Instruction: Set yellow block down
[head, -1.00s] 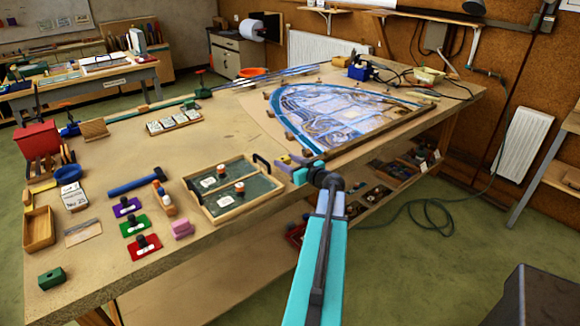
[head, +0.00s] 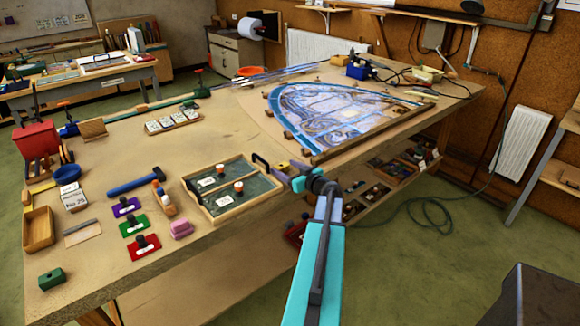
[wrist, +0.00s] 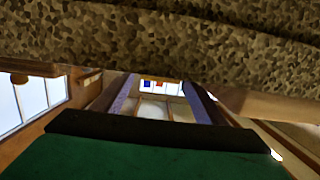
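Whether a finger touches the block is too small to tell. In the wrist view my gripper (wrist: 160,92) has its two purple fingers spread, and no yellow shows between them. A dark speckled surface fills the top of that view and hides part of what lies beyond.
The tray (head: 236,209) with dark boards lies left of my gripper. The leaded panel (head: 335,112) lies behind it. The table's middle (head: 215,140) is clear.

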